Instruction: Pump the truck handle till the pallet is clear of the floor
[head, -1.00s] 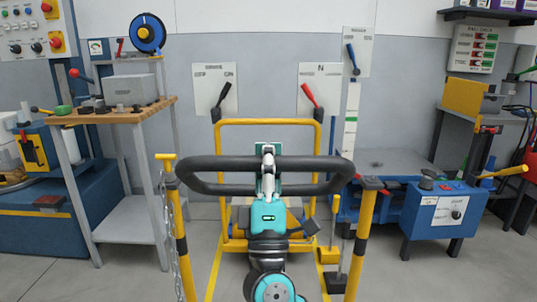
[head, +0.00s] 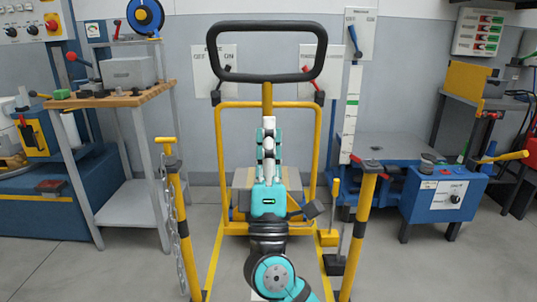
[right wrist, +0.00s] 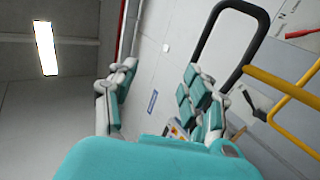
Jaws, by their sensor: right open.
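The truck handle, a black loop (head: 268,78) on a yellow shaft (head: 267,98), stands up high in the middle of the head view. My right gripper (head: 268,133) is open in front of the shaft, below the loop. In the right wrist view its fingers (right wrist: 158,95) are spread with nothing between them. The black loop (right wrist: 196,45) there is to the right, outside the fingers. My left gripper is out of view.
A yellow frame (head: 227,104) stands behind the handle. Yellow posts stand at left (head: 180,225) and right (head: 361,225), the left with a chain. A workbench (head: 107,101) is at left, a blue control box (head: 446,197) at right. Grey floor shows between them.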

